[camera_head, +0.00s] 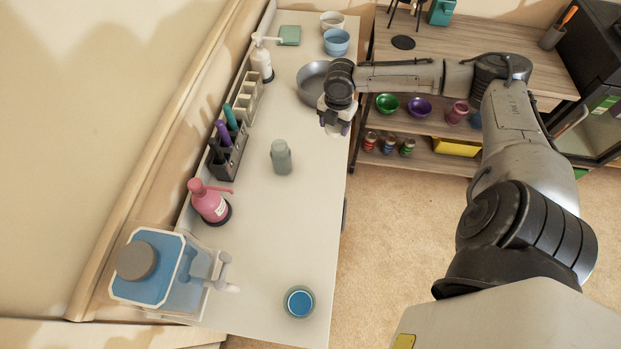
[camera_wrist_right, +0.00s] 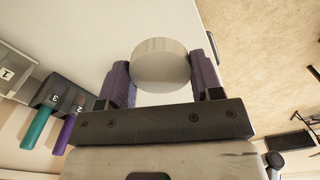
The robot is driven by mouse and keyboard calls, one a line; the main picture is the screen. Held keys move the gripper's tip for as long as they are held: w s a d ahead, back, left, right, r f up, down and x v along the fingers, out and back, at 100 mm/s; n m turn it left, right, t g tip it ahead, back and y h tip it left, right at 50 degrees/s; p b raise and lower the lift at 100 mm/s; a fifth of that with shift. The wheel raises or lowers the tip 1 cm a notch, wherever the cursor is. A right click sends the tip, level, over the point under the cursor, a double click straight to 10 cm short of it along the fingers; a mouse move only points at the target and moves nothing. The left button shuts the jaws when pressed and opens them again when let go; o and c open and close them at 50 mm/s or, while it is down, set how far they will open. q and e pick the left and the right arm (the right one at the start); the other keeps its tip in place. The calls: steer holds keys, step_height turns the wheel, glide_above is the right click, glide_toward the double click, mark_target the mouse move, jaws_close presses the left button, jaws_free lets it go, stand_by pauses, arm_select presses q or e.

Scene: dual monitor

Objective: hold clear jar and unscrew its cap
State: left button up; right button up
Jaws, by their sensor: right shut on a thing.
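My right gripper (camera_head: 337,130) hangs over the right edge of the white table, beside the grey bowl. In the right wrist view its purple fingers (camera_wrist_right: 162,85) are shut on a pale round-topped thing (camera_wrist_right: 160,65). I cannot tell whether that is a loose cap or a jar with a cap; the head view mostly hides it. A small grey-green jar (camera_head: 281,158), somewhat see-through, stands upright mid-table with no gripper near it. My left gripper is not in view.
The white table (camera_head: 265,255) is clear around the grey-green jar. A pink pump bottle (camera_head: 210,203), pen holder (camera_head: 226,160) and blue-liquid dispenser (camera_head: 180,290) line its left side. A blue-topped round container (camera_head: 299,302) is near the front. A grey bowl (camera_head: 310,82) stands behind.

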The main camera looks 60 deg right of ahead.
steer(key=b, duration=0.1)
glide_above(311, 175)
step_height(311, 175, down, 7)
steer(key=shift+w+a+f, duration=0.1)
steer(key=shift+f+b, duration=0.7)
steer(key=shift+f, duration=1.35)
steer(key=o, duration=1)
steer(key=shift+f, duration=0.1)
